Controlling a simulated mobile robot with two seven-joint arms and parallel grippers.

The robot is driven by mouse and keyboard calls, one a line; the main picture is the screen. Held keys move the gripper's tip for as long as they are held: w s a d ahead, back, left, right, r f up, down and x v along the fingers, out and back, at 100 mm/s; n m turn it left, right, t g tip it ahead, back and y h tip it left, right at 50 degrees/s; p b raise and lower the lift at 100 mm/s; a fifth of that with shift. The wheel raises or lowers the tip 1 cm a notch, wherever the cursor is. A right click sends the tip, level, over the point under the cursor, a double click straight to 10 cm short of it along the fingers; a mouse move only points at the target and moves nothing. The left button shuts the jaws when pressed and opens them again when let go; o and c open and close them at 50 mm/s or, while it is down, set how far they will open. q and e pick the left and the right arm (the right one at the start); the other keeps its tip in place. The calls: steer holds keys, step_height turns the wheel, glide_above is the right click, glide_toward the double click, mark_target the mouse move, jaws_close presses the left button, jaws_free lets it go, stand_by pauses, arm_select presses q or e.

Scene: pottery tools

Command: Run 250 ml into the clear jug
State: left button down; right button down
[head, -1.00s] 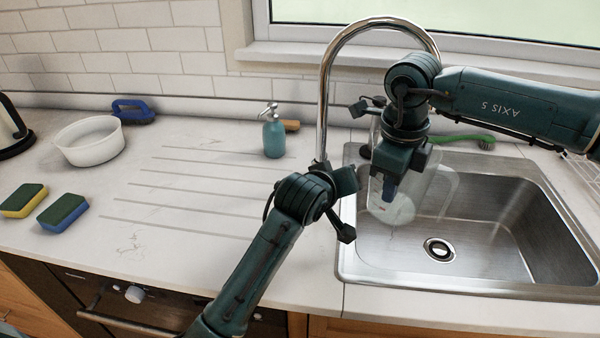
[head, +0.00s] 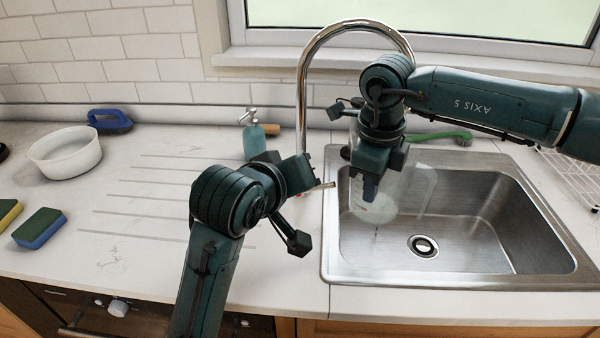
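The clear jug (head: 402,196) is at the left side of the sink, partly hidden behind my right gripper. Its clear handle loop points right, and a red mark shows low on its wall. My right gripper (head: 370,188) points down and appears shut on the jug's near wall. I cannot make out the water level. The chrome tap (head: 302,85) arches over from behind, its spout end hidden by my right arm. My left gripper (head: 318,178) is just left of the sink, in front of the tap's base. Its fingertips are too unclear to tell their opening.
The steel sink (head: 470,215) has an open drain. A teal soap bottle (head: 254,140), a white bowl (head: 65,152), a blue brush (head: 110,121) and sponges (head: 40,229) stand left. A green brush (head: 440,136) lies behind the sink. The ribbed drainer is mostly clear.

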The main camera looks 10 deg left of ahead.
steer(key=shift+w, duration=0.15)
steer(key=w+d, duration=0.1)
steer(key=w, duration=0.2)
steer(key=w+d, duration=0.1)
steer(key=w, duration=0.2)
steer(key=w+d, duration=0.1)
steer(key=w, duration=0.1)
steer(key=shift+w+d, duration=0.3)
steer(key=shift+w, duration=0.1)
stand_by(1.8)
steer(key=s+a, duration=0.1)
steer(key=s, duration=0.2)
steer(key=s+a, duration=0.1)
steer(key=s, duration=0.2)
steer(key=s+a, duration=0.1)
steer(key=s, duration=0.2)
steer(key=shift+a, duration=0.35)
